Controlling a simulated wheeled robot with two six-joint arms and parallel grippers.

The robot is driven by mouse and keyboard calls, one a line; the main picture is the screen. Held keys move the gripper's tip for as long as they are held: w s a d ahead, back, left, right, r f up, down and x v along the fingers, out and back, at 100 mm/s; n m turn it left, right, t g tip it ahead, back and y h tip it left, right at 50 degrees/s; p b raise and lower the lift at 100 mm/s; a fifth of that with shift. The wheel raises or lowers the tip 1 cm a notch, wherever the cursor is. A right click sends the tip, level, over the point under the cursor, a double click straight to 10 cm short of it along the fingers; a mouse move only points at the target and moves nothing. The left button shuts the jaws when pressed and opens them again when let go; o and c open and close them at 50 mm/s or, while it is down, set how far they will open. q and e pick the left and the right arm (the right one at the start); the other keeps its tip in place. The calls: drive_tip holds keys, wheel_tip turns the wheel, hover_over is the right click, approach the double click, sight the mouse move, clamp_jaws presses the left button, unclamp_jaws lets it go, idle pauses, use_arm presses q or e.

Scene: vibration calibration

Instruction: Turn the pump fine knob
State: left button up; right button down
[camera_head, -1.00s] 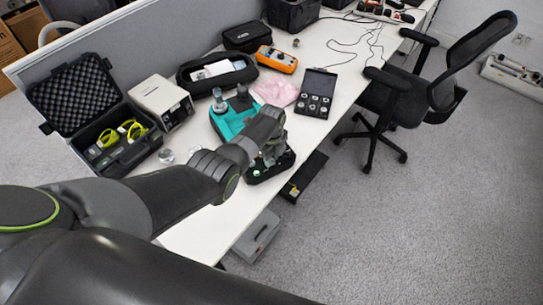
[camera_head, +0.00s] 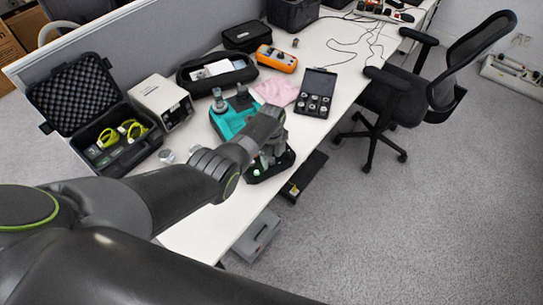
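A teal and black device (camera_head: 232,122), which looks like the pump, stands on the white table (camera_head: 199,231) with dark knobs and a clear-capped fitting on top. My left arm comes in from the left and reaches over the table to the device's near right side. My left gripper (camera_head: 268,160) is at the end of this arm, beside the device and above a dark base. Its fingers are mostly hidden by the arm's wrist, so I cannot tell whether they are open or touch the fine knob. The fine knob cannot be made out. My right gripper is not in view.
An open black case (camera_head: 110,140) with yellow-green items and a white box (camera_head: 160,101) stand left. A black pouch (camera_head: 215,75), an orange meter (camera_head: 277,58), a pink cloth (camera_head: 276,91) and a black case of fittings (camera_head: 316,93) lie behind. A chair (camera_head: 420,90) stands right.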

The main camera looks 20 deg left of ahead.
sight(271, 160)
use_arm(q)
drive_tip(key=shift+r, duration=0.35)
wheel_tip(271, 160, up, 6)
drive_tip(key=shift+f+p, duration=0.1)
drive_tip(key=shift+p, duration=0.75)
wheel_tip(271, 160, up, 11)
drive_tip(key=shift+b, duration=0.45)
drive_tip(key=shift+f, duration=0.15)
